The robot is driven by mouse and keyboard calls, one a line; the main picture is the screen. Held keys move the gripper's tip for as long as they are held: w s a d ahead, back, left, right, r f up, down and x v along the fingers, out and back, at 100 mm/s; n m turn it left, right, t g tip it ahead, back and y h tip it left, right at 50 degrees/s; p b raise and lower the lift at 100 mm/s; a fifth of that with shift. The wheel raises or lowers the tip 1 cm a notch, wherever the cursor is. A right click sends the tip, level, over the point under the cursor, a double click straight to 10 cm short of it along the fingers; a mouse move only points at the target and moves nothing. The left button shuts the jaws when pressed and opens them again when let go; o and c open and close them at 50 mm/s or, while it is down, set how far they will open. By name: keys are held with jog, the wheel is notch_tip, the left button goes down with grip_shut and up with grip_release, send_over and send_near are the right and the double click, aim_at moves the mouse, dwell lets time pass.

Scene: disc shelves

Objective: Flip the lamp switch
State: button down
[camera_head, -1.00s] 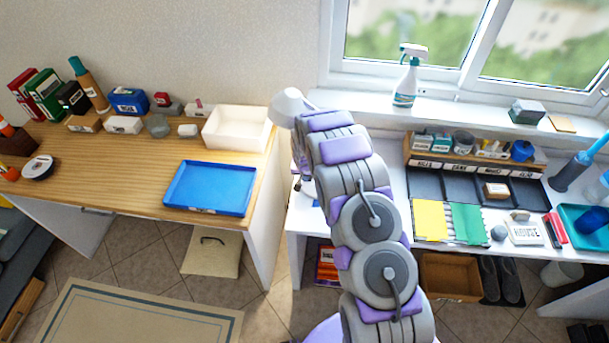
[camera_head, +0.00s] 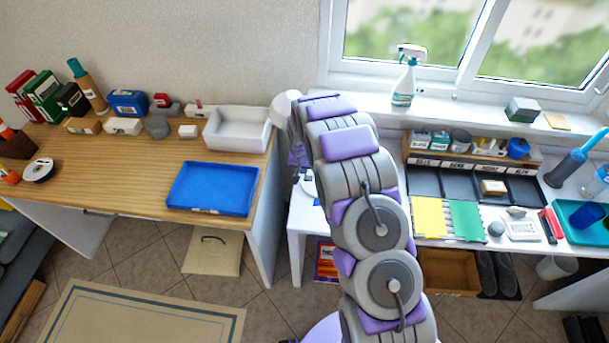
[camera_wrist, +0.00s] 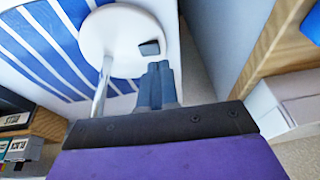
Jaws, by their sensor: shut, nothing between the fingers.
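The white lamp's shade (camera_head: 284,107) shows left of my arm in the head view, pale grey with no visible glow. Its round base (camera_head: 309,188) is partly hidden behind my arm. In the wrist view the round white base (camera_wrist: 118,28) carries a small dark switch (camera_wrist: 149,47), and the lamp's post (camera_wrist: 102,86) rises at the left. My gripper (camera_wrist: 159,66) is shut and empty, its fingertips just beside the switch. I cannot tell whether they touch it. In the head view my arm hides the gripper.
A wooden desk with a blue tray (camera_head: 211,189) and a white bin (camera_head: 237,115) stands left of the lamp, across a narrow gap. Right of my arm, the white table holds yellow (camera_head: 428,217) and green (camera_head: 467,220) folders. A spray bottle (camera_head: 404,82) stands on the windowsill.

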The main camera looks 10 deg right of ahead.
aim_at(306, 178)
jog(key=v, duration=0.2)
jog(key=shift+w+r, duration=0.2)
jog(key=shift+r, duration=0.15)
jog(key=shift+s+a+r+b, duration=0.15)
jog(key=shift+a+b, duration=0.1)
jog(key=shift+b, duration=0.3)
jog(key=b+x, duration=0.1)
jog(key=x, duration=0.1)
jog(key=d+b+x, duration=0.1)
jog(key=x, duration=0.2)
jog(key=b+x, duration=0.1)
jog(key=x, duration=0.2)
jog(key=shift+s+d+f, duration=0.25)
jog(key=shift+s, duration=0.05)
jog(key=shift+w+a+f+b, duration=0.2)
jog(key=shift+f+b, duration=0.2)
jog(key=shift+f, duration=0.3)
jog(key=shift+d, duration=0.1)
